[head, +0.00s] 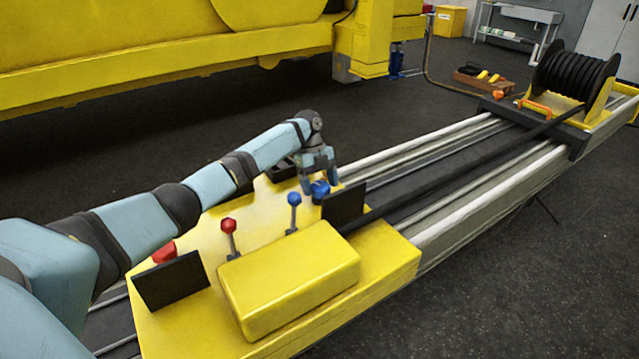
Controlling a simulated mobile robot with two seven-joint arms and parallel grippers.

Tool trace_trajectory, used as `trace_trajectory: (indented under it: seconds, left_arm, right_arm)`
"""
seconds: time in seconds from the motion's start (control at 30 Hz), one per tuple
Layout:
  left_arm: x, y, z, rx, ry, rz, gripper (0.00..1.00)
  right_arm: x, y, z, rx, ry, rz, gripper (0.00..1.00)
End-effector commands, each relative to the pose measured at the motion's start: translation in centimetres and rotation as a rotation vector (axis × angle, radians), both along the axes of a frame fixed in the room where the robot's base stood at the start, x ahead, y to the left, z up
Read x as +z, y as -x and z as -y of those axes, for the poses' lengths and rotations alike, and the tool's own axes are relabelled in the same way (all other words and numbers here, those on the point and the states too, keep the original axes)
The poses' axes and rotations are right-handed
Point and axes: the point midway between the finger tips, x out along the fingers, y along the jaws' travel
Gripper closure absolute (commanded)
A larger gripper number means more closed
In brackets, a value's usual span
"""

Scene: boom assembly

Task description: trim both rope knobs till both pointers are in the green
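The blue rope knob (320,189) sits on the yellow console (390,262), beside a dark upright panel (344,207). My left gripper (319,182) points down at the blue knob, its fingers apart on either side of it. I cannot tell whether they touch it. The red rope knob (164,252) stands free at the left, behind another dark panel (170,281). No pointers or green zones show; the panel faces toward me are plain dark. My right gripper is not in view.
A red-topped lever (229,228) and a blue-topped lever (294,200) stand between the knobs. A yellow box (288,280) covers the console's front. Rails (500,190) run to a black cable reel (575,75). A large yellow machine (160,45) stands behind.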

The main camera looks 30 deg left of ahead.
Motion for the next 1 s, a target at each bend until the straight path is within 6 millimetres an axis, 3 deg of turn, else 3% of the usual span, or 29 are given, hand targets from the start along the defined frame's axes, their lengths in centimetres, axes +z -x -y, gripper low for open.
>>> trace_trajectory:
  seconds: [0.33,0.47,1.0]
  left_arm:
    - [0.2,-0.1,-0.1,0.001,0.001,0.002,0.14]
    - [1.2,-0.3,-0.5,0.002,0.0,0.003,0.14]
    - [11.3,-2.1,-4.2,0.0,0.0,0.002,0.14]
  right_arm:
    - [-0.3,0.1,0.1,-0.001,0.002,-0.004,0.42]
    - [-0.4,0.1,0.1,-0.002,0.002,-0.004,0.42]
    - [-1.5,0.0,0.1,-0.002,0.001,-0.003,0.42]
